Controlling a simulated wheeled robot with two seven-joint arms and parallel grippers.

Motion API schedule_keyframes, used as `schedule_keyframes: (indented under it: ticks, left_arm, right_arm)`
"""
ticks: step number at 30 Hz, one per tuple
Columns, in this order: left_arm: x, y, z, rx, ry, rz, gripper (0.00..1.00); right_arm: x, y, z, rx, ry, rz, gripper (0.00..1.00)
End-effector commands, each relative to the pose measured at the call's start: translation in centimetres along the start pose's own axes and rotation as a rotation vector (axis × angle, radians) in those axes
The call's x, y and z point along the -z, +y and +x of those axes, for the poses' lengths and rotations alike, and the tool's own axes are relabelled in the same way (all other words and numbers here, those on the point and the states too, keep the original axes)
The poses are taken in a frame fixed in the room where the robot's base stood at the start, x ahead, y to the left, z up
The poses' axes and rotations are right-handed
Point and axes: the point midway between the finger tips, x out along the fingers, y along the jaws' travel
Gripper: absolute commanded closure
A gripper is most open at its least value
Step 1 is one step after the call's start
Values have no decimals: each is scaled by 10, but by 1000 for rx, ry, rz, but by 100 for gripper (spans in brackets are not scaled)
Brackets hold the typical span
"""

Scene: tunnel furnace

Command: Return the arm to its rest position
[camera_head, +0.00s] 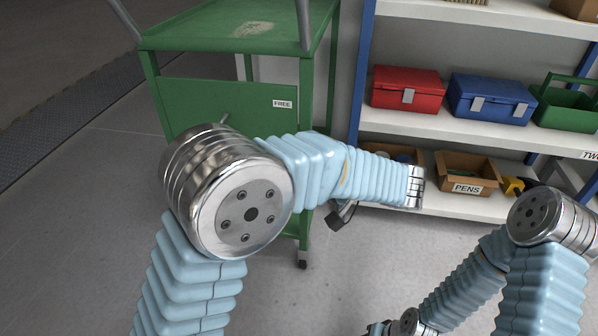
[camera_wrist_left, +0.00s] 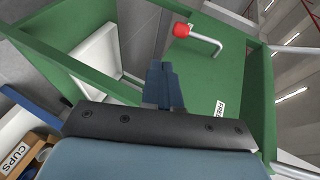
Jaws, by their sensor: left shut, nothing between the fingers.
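My left arm (camera_head: 228,190), in a light blue ribbed sleeve with silver joints, is bent in the head view. Its forearm runs right to a silver wrist ring (camera_head: 415,187) in front of the shelf. The left gripper does not show clearly there. In the left wrist view my left gripper (camera_wrist_left: 160,82) has its blue-grey fingers shut together with nothing between them, before the green cart. My right arm (camera_head: 540,215) is bent at the lower right; only a dark bit beyond its wrist (camera_head: 410,322) shows at the bottom edge, and its fingers cannot be made out.
A green cart (camera_head: 235,105) with a FREE label stands behind the left arm. A red-tipped handle (camera_wrist_left: 195,34) shows in the wrist view. The shelf (camera_head: 470,125) holds a red box (camera_head: 407,88), a blue box (camera_head: 490,97) and a PENS carton (camera_head: 468,173). Floor at left is clear.

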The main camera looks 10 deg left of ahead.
Motion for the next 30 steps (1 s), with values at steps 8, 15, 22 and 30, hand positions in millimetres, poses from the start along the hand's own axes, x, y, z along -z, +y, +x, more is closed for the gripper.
schedule_keyframes:
  ticks: [8,15,22,30]
  left_arm:
    - [0,1,1,-3,-1,3,100]
    - [-24,81,52,-247,-77,194,100]
    - [-127,246,98,-921,-247,368,100]
    - [-206,348,79,-1520,-349,-83,100]
  right_arm:
    - [0,0,0,0,0,0,57]
    - [0,0,0,0,0,0,57]
    - [0,0,0,0,0,0,57]
    - [0,0,0,0,0,0,57]
